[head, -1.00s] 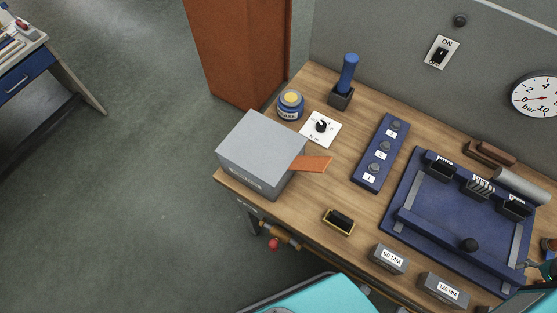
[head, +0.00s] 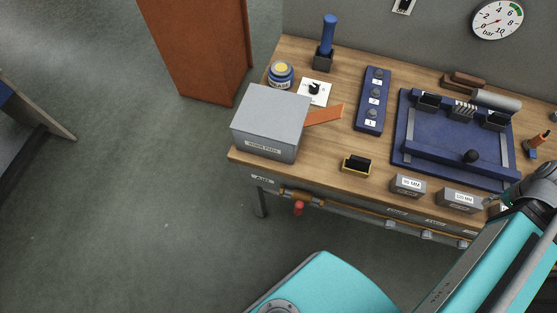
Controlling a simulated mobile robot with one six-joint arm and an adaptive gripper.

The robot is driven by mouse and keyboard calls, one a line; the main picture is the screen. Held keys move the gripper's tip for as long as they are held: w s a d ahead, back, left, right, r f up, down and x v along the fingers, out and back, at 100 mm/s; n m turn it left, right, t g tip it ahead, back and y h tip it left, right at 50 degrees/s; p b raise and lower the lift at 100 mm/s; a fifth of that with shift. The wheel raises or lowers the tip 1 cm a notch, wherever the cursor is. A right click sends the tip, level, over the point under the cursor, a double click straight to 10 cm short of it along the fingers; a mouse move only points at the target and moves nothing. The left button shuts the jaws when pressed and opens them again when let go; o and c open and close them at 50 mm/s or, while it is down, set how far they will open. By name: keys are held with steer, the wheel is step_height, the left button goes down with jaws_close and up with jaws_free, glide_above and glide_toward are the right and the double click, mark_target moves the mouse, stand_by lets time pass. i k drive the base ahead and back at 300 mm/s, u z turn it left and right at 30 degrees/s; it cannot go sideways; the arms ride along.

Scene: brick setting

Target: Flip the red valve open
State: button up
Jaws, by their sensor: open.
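The red valve (head: 298,208) is a small red handle hanging below a copper-coloured pipe (head: 345,205). The pipe runs along the front of the workbench, beneath its top. The handle hangs roughly straight down, near the bench's left front leg. Nothing touches it in the head view. My gripper is not visible; only turquoise and dark parts of my arm show at the lower right, well to the right of the valve.
A brown cabinet (head: 195,50) stands behind left. The floor left of and before the valve is clear.

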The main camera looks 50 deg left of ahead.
mark_target(298, 205)
steer(key=k, duration=1.05)
steer(key=u, duration=1.4)
steer(key=i, duration=0.45)
steer(key=z, duration=0.25)
